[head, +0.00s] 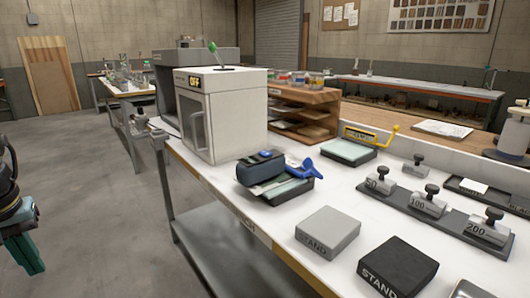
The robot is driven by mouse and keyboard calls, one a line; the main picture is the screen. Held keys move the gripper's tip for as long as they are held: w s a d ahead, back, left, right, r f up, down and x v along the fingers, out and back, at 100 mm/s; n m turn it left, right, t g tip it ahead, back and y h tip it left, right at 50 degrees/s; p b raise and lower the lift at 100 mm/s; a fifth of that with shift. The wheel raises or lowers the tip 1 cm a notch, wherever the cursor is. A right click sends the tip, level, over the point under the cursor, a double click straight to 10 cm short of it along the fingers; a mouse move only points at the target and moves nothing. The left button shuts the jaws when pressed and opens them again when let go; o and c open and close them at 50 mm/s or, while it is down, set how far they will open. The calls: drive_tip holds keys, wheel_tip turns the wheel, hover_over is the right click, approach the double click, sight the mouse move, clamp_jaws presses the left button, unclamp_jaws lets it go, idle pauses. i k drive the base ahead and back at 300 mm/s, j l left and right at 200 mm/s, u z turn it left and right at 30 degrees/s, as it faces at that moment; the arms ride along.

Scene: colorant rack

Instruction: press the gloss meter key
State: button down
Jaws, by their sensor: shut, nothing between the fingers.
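The gloss meter (262,172) appears to be the dark blue-grey device on the white bench, right of the white cabinet. A small blue key (265,154) shows on its top. The meter rests on or beside a dark-framed pale panel (291,192), and which of the two I cannot tell. A blue handled tool (307,168) lies against its right side. My gripper (30,258), dark with teal parts, is at the lower left edge, partly cut off. It is shut and empty, over the floor, well left of the bench and apart from the meter.
The white cabinet (223,118) with an OFF display stands left of the meter. Grey and black STAND blocks (328,232) (398,266) lie in front. Knobbed weights (429,203) stand on a dark rack to the right. Floor (110,200) left of the bench is clear.

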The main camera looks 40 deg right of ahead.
sight(265, 153)
drive_tip(key=i+z, duration=0.1)
drive_tip(key=z, duration=0.95)
drive_tip(key=i+j+z, duration=0.15)
drive_tip(key=z, duration=0.2)
drive_tip(key=i+j+z, duration=0.45)
drive_tip(key=z, duration=0.2)
drive_tip(key=i+j, duration=0.1)
drive_tip(key=j, duration=0.2)
drive_tip(key=i+j, duration=0.15)
drive_tip(key=j, duration=0.15)
drive_tip(key=i+j+z, duration=0.1)
drive_tip(key=j, duration=0.2)
